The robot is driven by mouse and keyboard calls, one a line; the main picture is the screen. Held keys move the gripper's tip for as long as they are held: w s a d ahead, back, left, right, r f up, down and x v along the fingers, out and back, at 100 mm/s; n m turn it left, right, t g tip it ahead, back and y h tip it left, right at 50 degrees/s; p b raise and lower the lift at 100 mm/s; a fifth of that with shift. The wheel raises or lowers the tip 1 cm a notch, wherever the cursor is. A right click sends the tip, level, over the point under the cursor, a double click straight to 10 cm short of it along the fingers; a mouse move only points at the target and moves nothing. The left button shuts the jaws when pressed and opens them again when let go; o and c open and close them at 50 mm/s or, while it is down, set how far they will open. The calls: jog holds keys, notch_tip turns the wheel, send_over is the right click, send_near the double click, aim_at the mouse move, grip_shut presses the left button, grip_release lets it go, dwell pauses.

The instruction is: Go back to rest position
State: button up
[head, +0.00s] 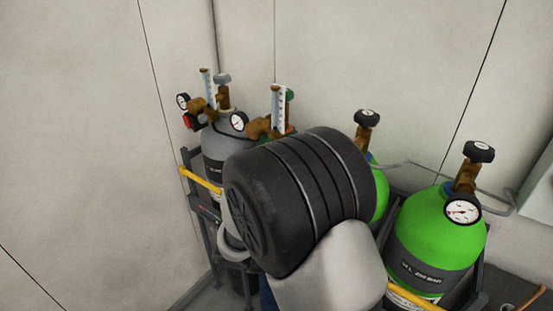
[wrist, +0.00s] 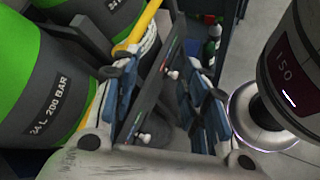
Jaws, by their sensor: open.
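My gripper (wrist: 160,72) shows in the wrist view with its two blue-padded fingers apart. It is open, with nothing between the fingertips. Beyond them are a dark rack bar and a yellow bar, both out of the grip. In the head view my arm's black joint and grey link fill the middle, in front of the gas cylinders. My gripper cannot be made out there.
A green cylinder (head: 437,232) with a gauge stands right of my arm; another is partly hidden behind it. A grey cylinder (head: 214,154) with regulators (head: 207,105) stands left in a dark rack with a yellow bar (head: 200,180). Walls close in behind. Green cylinders (wrist: 52,75) fill the wrist view's left.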

jog(key=s+d+r+m+t+y, duration=0.1)
jog(key=s+r+m+t+y, duration=0.4)
jog(key=s+r+m+y, duration=0.6)
jog(key=shift+s+d+r+m, duration=0.3)
jog(key=shift+s+r, duration=1.05)
jog(key=shift+r, duration=1.35)
dwell(1.5)
